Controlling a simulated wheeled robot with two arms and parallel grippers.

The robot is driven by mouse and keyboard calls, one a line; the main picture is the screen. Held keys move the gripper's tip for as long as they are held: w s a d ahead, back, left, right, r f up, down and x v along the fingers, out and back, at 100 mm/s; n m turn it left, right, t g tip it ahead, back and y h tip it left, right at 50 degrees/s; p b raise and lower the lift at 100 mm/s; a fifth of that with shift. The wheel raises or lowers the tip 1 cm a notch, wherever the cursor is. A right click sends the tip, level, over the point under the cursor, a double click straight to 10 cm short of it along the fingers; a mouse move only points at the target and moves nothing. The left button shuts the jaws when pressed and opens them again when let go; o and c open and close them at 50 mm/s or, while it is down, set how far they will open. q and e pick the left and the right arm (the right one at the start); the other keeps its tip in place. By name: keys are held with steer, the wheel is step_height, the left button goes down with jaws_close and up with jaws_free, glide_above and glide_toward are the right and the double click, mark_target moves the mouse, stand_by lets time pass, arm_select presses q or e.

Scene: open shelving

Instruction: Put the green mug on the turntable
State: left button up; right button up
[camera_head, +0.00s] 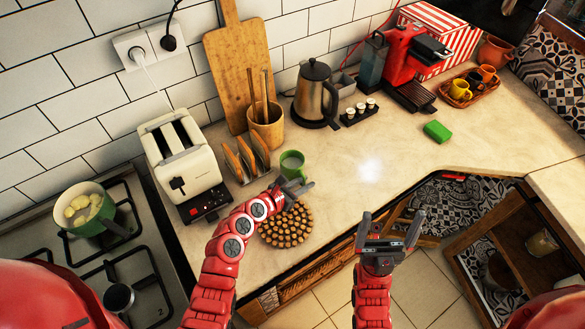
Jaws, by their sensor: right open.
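The green mug (292,160) stands upright on the counter, right of the wooden rack, with a pale inside. My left gripper (295,187) is just in front of the mug and overlaps its lower part in the picture. I cannot tell whether its fingers touch or grip the mug. A round brown mat-like piece of wood discs (287,226) lies on the counter in front of the mug, partly behind my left arm; I cannot tell whether it is the turntable. My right gripper (391,226) is open and empty, in front of the counter edge.
A toaster (180,155), a wooden rack (246,160) and a utensil pot (268,130) stand left of and behind the mug. A kettle (315,95) is farther back. A green sponge (437,131) lies right. The counter's middle is clear. A stove (125,265) is at left.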

arm_select(q)
jaws_close()
stand_by(1.2)
